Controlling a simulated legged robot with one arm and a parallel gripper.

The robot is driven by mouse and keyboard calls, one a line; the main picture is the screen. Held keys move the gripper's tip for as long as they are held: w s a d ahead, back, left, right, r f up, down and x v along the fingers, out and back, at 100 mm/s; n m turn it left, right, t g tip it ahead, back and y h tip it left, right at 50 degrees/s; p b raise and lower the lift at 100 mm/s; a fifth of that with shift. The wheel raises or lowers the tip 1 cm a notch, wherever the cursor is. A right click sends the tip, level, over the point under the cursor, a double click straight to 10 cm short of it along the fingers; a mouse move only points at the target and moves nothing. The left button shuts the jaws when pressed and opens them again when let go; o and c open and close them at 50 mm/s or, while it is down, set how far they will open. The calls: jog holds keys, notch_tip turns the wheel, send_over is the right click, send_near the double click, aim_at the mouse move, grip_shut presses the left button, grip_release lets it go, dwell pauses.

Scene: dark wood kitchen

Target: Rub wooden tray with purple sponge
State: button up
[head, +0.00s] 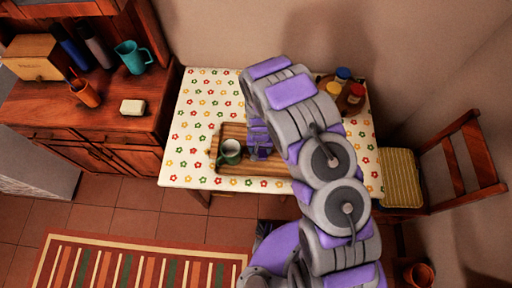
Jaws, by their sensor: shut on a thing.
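The wooden tray (252,183) lies on the table under my arm, and its right part is hidden by the arm. My gripper (259,151) points down over the middle of the tray, low and close to its surface. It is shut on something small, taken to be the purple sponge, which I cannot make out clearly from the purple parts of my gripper. I cannot tell whether the sponge touches the tray.
A green mug (230,152) stands on the tray's left part, close beside my gripper. Several jars (343,75) stand at the table's back right. The flowered tablecloth (197,110) is clear on the left. A chair (402,178) stands at the right.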

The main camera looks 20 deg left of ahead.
jog(key=shift+s+d, duration=0.1)
jog(key=shift+r, duration=0.7)
jog(key=shift+r+p, duration=0.85)
jog(key=shift+r, duration=1.45)
jog(key=shift+r, duration=0.1)
jog(key=shift+r+p, duration=0.4)
jog(key=shift+r, duration=1.05)
jog(key=shift+w+d+f+p, duration=0.2)
jog(key=shift+d+f, duration=0.1)
jog(key=shift+d, duration=0.25)
jog(key=shift+w+d+f+p, duration=0.1)
jog(key=shift+w+d+f, duration=0.15)
jog(key=shift+d, duration=0.3)
jog(key=shift+f+b, duration=0.7)
jog(key=shift+f, duration=2.3)
